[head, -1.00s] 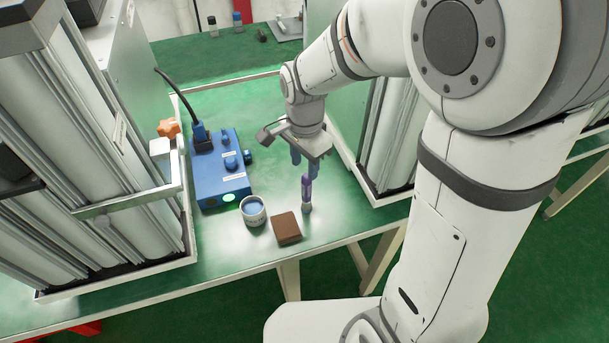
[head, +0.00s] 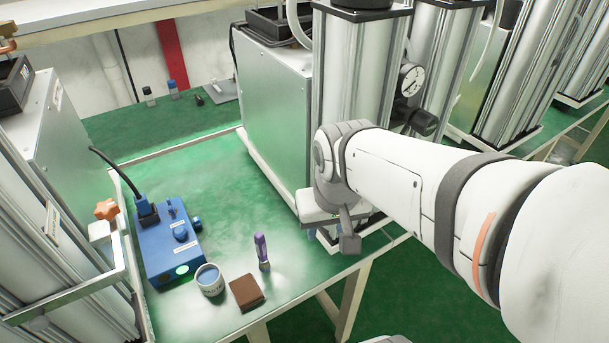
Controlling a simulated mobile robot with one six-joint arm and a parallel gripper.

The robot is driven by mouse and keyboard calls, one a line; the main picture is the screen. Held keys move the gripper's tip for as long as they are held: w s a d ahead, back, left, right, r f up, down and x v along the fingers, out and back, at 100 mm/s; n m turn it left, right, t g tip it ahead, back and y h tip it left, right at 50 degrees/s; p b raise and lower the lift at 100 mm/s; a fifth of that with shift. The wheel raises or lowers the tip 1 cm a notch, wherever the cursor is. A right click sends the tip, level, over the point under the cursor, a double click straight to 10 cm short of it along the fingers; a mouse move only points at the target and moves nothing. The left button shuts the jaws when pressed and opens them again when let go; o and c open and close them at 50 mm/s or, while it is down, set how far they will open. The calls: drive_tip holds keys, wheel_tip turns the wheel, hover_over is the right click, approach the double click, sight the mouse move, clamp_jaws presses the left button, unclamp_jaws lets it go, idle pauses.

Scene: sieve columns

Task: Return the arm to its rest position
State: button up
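My arm reaches in from the right of the head view. My gripper (head: 322,236) hangs near the table's front edge, right of a small purple cylinder. Its fingers are mostly hidden by the wrist and mount, so I cannot see whether they are open or shut. The purple cylinder (head: 261,249) stands upright on the green table (head: 225,200), apart from the gripper.
A brown block (head: 246,292) and a pot with blue inside (head: 210,280) stand near the front edge. A blue control box (head: 168,245) with a black cable is left of them. Metal sieve columns (head: 360,70) stand close behind my arm. The table's middle is clear.

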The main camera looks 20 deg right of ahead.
drive_tip(key=shift+s+d+n, duration=0.2)
drive_tip(key=shift+s+n, duration=0.1)
drive_tip(key=shift+s, duration=0.05)
